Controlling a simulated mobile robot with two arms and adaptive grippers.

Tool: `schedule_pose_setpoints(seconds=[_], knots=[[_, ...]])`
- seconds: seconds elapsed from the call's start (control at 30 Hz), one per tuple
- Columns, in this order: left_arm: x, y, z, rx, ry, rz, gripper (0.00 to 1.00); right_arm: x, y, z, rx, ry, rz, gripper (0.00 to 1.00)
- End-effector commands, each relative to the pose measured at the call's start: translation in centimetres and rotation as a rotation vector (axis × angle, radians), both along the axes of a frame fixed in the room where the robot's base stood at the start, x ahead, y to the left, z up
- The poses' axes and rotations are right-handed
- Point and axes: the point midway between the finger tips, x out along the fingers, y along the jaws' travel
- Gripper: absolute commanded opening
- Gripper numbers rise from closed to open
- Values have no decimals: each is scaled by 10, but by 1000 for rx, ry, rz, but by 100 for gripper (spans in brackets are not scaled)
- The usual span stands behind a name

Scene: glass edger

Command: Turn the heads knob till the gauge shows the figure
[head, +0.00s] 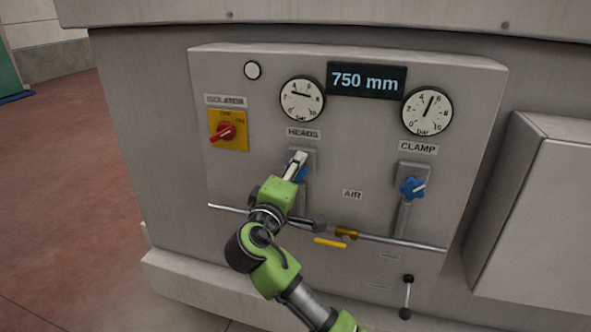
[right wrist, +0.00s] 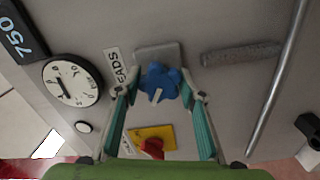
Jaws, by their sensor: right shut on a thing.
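The blue heads knob (head: 302,174) sits below the HEADS label, mostly hidden behind my right gripper (head: 296,165). In the right wrist view the lobed knob (right wrist: 158,82) with its pale pointer mark lies between the tips of my right gripper (right wrist: 160,95), which is shut on it. The round heads gauge (head: 302,99), marked in bar, is above the label; its needle points left and slightly up. The gauge also shows in the right wrist view (right wrist: 71,81). My left gripper is in neither view.
A display (head: 367,79) reads 750 mm. The clamp gauge (head: 427,112) and blue clamp knob (head: 412,188) are to the right. A red isolator switch (head: 225,132) on a yellow plate is to the left. A pipe with a yellow lever (head: 330,242) crosses below.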

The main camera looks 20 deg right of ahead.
Motion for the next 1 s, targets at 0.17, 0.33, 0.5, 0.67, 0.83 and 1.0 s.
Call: schedule_pose_setpoints(seconds=[0.17, 0.33, 0.5, 0.67, 0.83, 1.0], knots=[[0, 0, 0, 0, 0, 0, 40, 0, 0, 0, -2, 0, 1, 15], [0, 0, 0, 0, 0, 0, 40, 0, 0, 0, -2, -1, 2, 39], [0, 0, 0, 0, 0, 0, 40, 0, 0, 0, -1, 0, 1, 54], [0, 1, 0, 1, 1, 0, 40, 0, 0, 0, 0, 0, 1, 54], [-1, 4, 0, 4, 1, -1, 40, -6, 5, -1, 0, 0, 2, 54], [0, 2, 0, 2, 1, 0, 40, -29, 21, -1, 3, 1, 4, 54]])
